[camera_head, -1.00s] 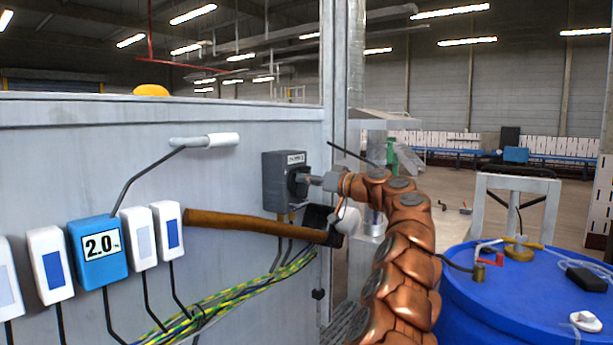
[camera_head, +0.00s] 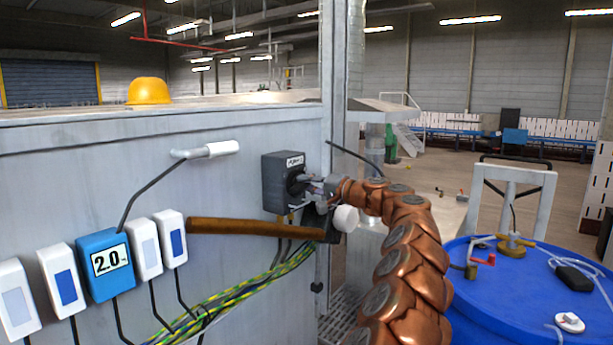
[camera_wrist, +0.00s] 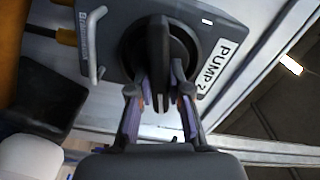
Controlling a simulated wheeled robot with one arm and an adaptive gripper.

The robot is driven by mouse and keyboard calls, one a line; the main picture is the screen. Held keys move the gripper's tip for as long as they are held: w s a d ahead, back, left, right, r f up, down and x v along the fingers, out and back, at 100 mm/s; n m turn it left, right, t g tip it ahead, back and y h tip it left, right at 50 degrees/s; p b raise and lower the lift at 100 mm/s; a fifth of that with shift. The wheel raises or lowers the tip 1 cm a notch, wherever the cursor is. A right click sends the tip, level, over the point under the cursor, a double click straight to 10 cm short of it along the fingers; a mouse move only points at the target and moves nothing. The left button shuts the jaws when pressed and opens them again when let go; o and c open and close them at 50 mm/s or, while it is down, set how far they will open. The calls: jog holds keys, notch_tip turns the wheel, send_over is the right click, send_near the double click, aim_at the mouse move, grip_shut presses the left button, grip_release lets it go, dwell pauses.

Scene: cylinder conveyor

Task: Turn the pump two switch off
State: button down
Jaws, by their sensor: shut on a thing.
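The pump two switch is a dark grey box (camera_head: 283,170) with a round black rotary knob (camera_head: 297,181), mounted on the grey panel wall. In the wrist view its white label reads "PUMP 2" (camera_wrist: 220,66), and the knob's raised handle (camera_wrist: 158,50) points roughly along the gripper's axis. My gripper (camera_head: 311,185) reaches the knob from the right at the end of the copper-coloured arm. In the wrist view the two fingers of my gripper (camera_wrist: 160,80) are on either side of the handle and shut on it. The exact contact at the fingertips is partly hidden.
A hammer with a wooden handle (camera_head: 255,228) sits just below the switch. A blue drum (camera_head: 490,300) stands at right, close to my arm.

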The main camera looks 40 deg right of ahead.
jog(key=shift+d+f+m+p, duration=0.1)
jog(key=shift+m+p, duration=1)
jog(key=shift+m, duration=0.6)
jog(key=shift+f, duration=0.1)
jog(key=c, duration=1.1)
grip_release()
jog(key=v, duration=1.2)
